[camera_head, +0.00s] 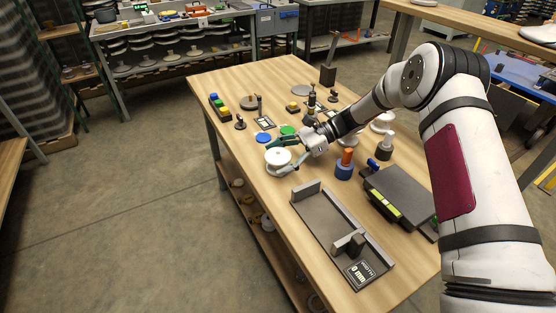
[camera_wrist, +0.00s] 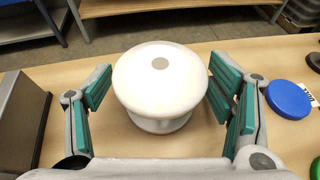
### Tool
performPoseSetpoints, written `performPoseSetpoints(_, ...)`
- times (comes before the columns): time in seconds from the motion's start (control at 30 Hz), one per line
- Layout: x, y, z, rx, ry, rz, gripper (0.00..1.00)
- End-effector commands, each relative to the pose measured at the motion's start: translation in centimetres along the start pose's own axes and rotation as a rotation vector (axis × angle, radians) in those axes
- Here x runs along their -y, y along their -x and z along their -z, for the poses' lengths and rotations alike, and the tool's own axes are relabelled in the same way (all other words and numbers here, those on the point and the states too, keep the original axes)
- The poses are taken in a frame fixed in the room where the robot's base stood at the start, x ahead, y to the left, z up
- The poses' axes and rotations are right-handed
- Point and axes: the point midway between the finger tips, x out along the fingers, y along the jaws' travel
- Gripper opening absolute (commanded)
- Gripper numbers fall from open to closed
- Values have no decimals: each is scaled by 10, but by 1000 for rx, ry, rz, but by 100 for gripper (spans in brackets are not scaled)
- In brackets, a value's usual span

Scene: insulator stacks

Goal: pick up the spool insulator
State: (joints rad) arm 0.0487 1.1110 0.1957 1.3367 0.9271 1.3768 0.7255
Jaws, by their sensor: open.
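The spool insulator (camera_head: 278,158) is a white, glossy, round-topped spool standing upright near the left edge of the wooden table. In the wrist view the spool insulator (camera_wrist: 160,82) shows its wide top disc with a grey centre spot, and a narrower part and lower flange beneath. My gripper (camera_head: 285,157) is at the spool, with its green-padded fingers on either side of it. In the wrist view my gripper (camera_wrist: 161,95) is open, with the spool between the fingers and gaps visible at both sides.
A blue disc (camera_head: 263,138) and a green disc (camera_head: 288,130) lie close behind the spool. A grey tray-like fixture (camera_head: 325,218) stands nearer the front, and an orange-and-blue piece (camera_head: 345,165) stands to the right. The left table edge is close to the spool.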

Motion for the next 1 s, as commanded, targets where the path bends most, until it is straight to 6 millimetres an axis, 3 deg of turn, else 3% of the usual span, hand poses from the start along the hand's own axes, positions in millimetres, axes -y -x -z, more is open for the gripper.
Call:
performPoseSetpoints(0.23, 0, -3, 1, 0, 0, 1, 73)
performPoseSetpoints(0.4, 0, -2, 0, 0, 0, 0, 34)
performPoseSetpoints(0.5, 0, -2, 0, 1, 1, 1, 17)
performPoseSetpoints(0.77, 0, -1, -4, 1, 2, 1, 17)
performPoseSetpoints(1.0, 1, 14, -38, 0, 5, 2, 17)
